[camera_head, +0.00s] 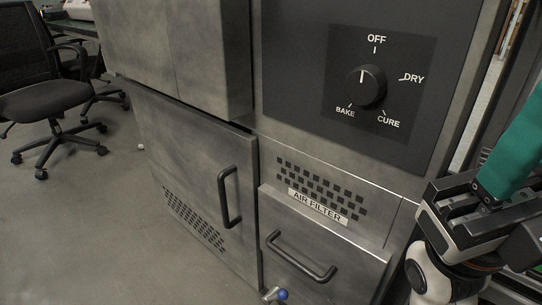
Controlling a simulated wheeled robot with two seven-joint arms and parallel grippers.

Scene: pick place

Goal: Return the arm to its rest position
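My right gripper (478,208) is at the right edge, in front of the right side of the metal oven cabinet (400,210). It is dark, on a white and black wrist, and is partly cut off by the picture edge. A teal-green thing (512,152) rises from among its dark finger parts. I cannot tell from this view whether the fingers are shut on it or it only stands in front of them. My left gripper is not in view.
The cabinet has a dial (370,86) marked OFF, DRY, CURE and BAKE, a door handle (229,197) and a drawer handle (300,256). A blue-tipped knob (281,294) is at the bottom. An office chair (45,100) stands at left. Open floor (90,230) lies left of the cabinet.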

